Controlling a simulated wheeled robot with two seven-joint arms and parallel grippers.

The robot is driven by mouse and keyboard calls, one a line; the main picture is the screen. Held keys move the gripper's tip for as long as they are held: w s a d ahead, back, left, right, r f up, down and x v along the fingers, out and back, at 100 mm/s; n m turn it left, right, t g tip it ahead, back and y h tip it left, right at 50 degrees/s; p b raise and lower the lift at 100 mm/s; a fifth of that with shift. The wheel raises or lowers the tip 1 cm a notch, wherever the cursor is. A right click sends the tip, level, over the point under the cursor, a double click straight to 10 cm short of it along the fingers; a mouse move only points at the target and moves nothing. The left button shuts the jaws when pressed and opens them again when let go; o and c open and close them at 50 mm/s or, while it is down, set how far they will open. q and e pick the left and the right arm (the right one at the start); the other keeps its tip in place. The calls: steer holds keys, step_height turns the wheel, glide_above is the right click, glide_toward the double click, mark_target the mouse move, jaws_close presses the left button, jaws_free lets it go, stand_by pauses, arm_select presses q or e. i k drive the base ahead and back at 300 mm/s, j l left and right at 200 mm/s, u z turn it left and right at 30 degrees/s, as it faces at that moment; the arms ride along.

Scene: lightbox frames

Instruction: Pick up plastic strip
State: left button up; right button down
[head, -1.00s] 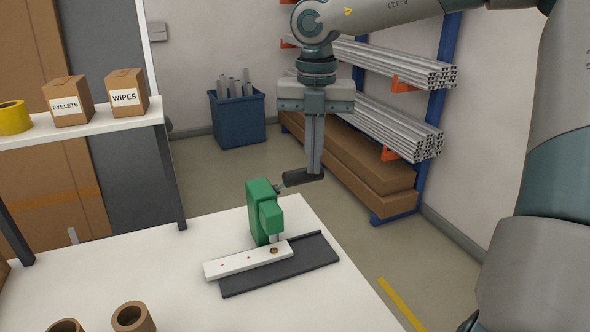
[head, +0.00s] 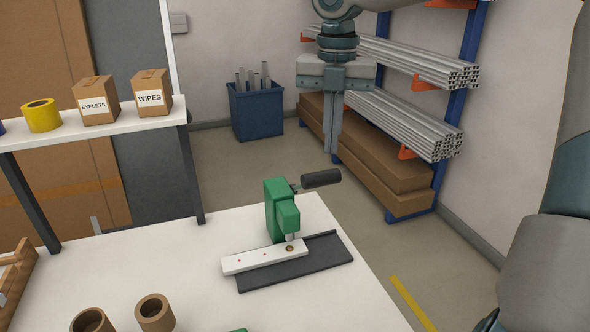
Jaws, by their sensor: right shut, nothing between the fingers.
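The white plastic strip (head: 252,259) lies under the head of a green press (head: 278,212) on the white table. It has small red marks and a brass-coloured ring near its right end, under the press tip. A dark grey base plate (head: 305,268) lies beneath and beside it. The press lever with its black grip (head: 321,178) points right and slightly up. My right gripper (head: 332,152) hangs fingers down, shut and empty, above and behind the grip in the picture, apart from it. My left gripper is out of view.
A shelf (head: 90,125) at the left carries yellow tape (head: 42,115) and boxes. A wooden rack (head: 14,280) is at the left edge. The table left of the strip is clear.

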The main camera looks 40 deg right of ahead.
mark_target(267, 256)
steer(key=k, duration=1)
